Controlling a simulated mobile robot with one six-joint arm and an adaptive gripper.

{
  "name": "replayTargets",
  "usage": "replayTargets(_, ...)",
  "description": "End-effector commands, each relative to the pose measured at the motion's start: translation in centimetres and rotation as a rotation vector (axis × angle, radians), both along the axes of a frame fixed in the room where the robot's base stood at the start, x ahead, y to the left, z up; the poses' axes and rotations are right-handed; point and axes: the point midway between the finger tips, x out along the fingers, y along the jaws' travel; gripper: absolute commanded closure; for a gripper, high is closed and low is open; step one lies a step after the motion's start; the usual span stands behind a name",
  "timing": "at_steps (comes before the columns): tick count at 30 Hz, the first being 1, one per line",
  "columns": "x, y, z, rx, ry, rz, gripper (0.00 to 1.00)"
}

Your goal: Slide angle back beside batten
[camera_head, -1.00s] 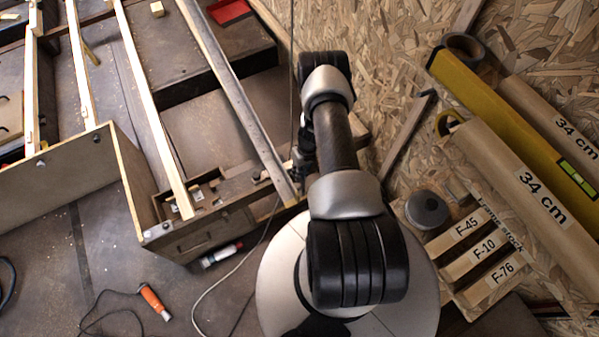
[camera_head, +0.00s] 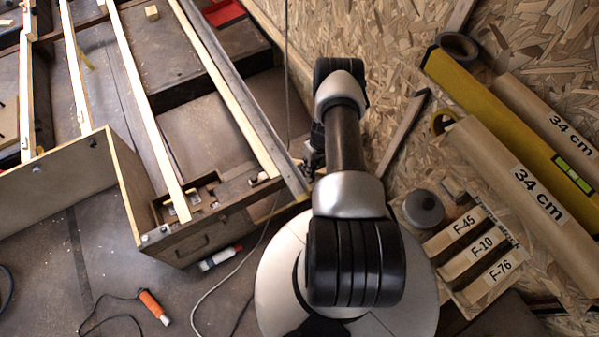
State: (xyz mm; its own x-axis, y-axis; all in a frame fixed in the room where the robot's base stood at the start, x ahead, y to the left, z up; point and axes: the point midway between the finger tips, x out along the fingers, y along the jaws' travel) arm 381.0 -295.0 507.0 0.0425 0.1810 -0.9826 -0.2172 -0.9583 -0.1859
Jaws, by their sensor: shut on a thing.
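The angle (camera_head: 258,122) is a long grey metal strip running from the top of the view down to the front of the wooden frame. It lies along the right side of a pale wooden batten (camera_head: 232,105), close against it; I cannot tell whether they touch. My gripper (camera_head: 313,161) is small and dark, at the right of the angle's near end, partly hidden by my arm. It is shut on the angle near that end, though the fingertips are hard to make out.
More pale battens (camera_head: 150,115) run parallel to the left. A board wall panel (camera_head: 55,185) stands at the left. At the right lie a yellow level (camera_head: 500,115), cardboard tubes (camera_head: 515,185) and labelled wood blocks (camera_head: 475,245). A cable and an orange-handled tool (camera_head: 154,306) lie below.

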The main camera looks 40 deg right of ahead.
Motion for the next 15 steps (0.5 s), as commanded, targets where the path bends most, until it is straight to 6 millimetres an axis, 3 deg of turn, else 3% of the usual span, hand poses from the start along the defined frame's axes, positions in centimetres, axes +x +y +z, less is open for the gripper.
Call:
replayTargets(3,-0.12,-1.74,0.08,-0.012,-0.005,0.006,1.00)
replayTargets(13,-0.23,-1.96,0.14,-0.012,-0.003,0.008,1.00)
replayTargets(14,-0.23,-1.95,0.14,-0.012,-0.003,0.008,0.87)
replayTargets(15,-0.23,-1.94,0.14,-0.012,-0.003,0.008,0.84)
